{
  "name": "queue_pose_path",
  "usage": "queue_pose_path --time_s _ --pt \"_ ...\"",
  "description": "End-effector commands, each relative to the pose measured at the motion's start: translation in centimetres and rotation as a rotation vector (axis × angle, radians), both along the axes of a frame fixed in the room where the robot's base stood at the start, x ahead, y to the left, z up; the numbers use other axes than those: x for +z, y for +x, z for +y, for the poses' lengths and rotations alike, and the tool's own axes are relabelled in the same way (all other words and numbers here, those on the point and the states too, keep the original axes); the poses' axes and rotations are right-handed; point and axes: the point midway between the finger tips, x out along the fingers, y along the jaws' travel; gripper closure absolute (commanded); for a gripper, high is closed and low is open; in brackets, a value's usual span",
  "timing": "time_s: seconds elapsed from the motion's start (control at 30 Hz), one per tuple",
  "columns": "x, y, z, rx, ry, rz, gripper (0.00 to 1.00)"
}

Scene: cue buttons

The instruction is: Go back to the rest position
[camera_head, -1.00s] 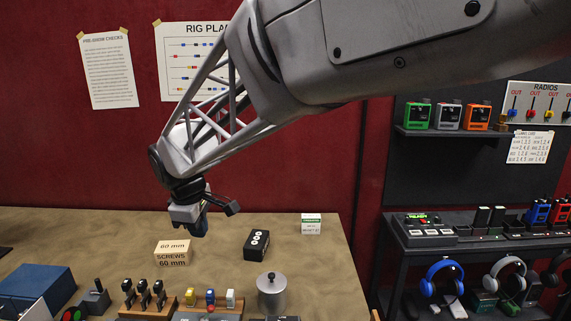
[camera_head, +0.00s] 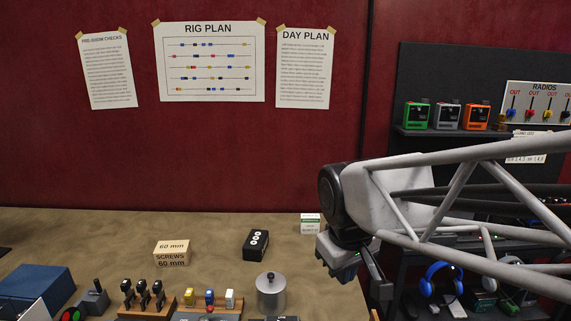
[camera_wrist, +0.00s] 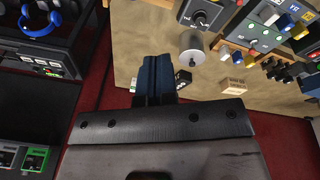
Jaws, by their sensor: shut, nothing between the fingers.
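My gripper (camera_head: 345,262) is at the right end of the table (camera_head: 215,225) in the head view, above its right edge and clear of everything below. In the wrist view its blue-grey fingers (camera_wrist: 154,78) are together with nothing between them. A black box with white buttons (camera_head: 256,243) stands on the table to the left of my gripper. Part of that box shows beside the fingers in the wrist view (camera_wrist: 183,78). A small white and green box (camera_head: 310,223) stands just behind my gripper's left side.
A metal canister (camera_head: 271,295), a screws box (camera_head: 171,253), toggle switches and a blue box (camera_head: 38,287) stand on the table. On the right are a dark rack with radios (camera_head: 446,116) and blue headphones (camera_head: 441,281). The space above the table's middle is free.

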Motion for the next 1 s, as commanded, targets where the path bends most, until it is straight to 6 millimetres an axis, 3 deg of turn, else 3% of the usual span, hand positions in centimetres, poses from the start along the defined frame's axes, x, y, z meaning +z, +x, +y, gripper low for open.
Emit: queue_pose_path --time_s 0.2,0.5,0.7,1.0 --pt "-1.3 -4.8 -4.3 -0.206 0.046 -0.014 1.0" --pt "-3.4 -9.9 -7.6 -0.422 0.095 -0.027 1.0" --pt "-3.9 -11.0 -8.1 -0.472 0.106 -0.03 1.0" --pt "-3.9 -11.0 -8.1 -0.474 0.106 -0.03 1.0"
